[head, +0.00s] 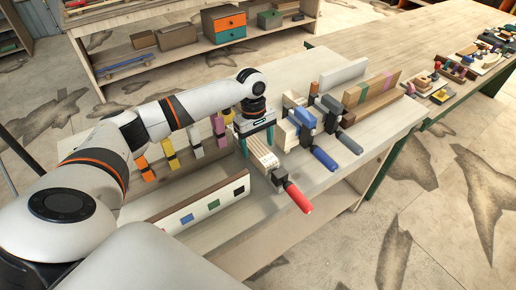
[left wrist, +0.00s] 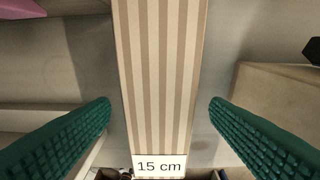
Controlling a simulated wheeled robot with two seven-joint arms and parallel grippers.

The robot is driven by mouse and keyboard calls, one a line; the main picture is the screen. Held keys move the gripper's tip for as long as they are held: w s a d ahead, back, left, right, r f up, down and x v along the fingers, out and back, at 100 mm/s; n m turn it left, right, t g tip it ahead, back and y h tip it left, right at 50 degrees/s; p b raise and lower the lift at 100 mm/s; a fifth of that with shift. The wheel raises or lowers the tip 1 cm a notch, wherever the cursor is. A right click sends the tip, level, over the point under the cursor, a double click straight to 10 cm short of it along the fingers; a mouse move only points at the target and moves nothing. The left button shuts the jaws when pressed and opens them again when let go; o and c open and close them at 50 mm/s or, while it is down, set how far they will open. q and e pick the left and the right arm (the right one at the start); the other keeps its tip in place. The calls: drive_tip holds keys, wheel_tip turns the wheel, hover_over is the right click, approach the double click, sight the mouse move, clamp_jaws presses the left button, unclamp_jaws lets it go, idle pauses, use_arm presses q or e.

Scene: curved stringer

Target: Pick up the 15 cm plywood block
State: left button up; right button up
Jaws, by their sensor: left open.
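The 15 cm plywood block, striped in light and darker tan, runs down the middle of the left wrist view (left wrist: 160,80). A white label reading "15 cm" (left wrist: 159,166) is at its lower end. In the head view the block (head: 262,154) is on the workbench, partly hidden by my left gripper (head: 257,142). The left gripper is open, with its teal ribbed fingers on either side of the block. In the left wrist view (left wrist: 160,120) a gap shows between each finger and the block. My right gripper is not in view.
A red-handled clamp (head: 297,196) lies just in front of the block. Blue-handled clamps (head: 325,158) and wooden pieces stand to the right. Several coloured clamps (head: 172,158) stand left. A pale board with coloured squares (head: 200,206) lies nearer me.

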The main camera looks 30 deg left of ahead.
use_arm(q)
drive_tip(key=shift+d+f, duration=0.2)
drive_tip(key=shift+f, duration=0.9)
drive_tip(key=c, duration=1.2)
